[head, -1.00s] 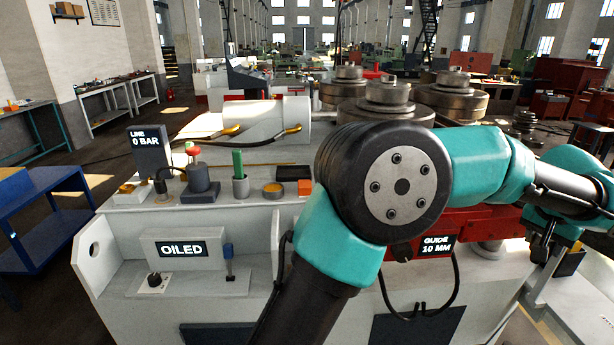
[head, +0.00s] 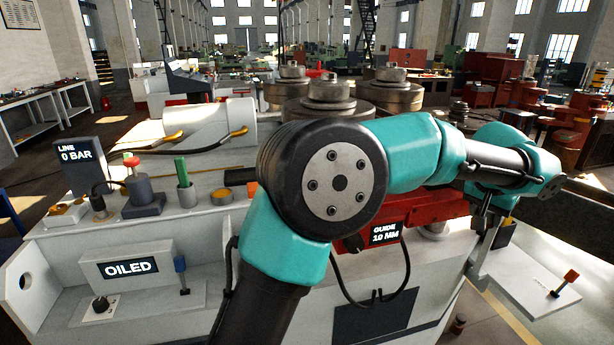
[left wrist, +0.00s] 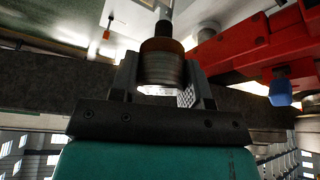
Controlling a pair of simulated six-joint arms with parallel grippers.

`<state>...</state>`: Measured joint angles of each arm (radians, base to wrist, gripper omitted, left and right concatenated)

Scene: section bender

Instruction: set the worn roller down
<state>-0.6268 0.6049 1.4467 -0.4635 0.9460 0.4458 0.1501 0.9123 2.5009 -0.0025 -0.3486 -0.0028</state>
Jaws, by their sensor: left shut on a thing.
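My left gripper (head: 482,225) hangs low on the right side of the machine in the head view, small and partly lost against dark parts. In the left wrist view, my left gripper (left wrist: 162,88) is shut on the worn roller (left wrist: 162,62), a dark brownish cylinder between the two fingers. A grey rod-like part shows beyond the roller; I cannot tell whether it belongs to it. I cannot make out the roller in the head view. My right gripper is not in view.
A pale shelf (head: 520,292) with a red-topped peg (head: 570,276) juts out at the right. A dark box (head: 505,236) is close to the gripper. The red guide (head: 430,212) lies left of it. A blue knob (left wrist: 280,93) shows in the wrist view.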

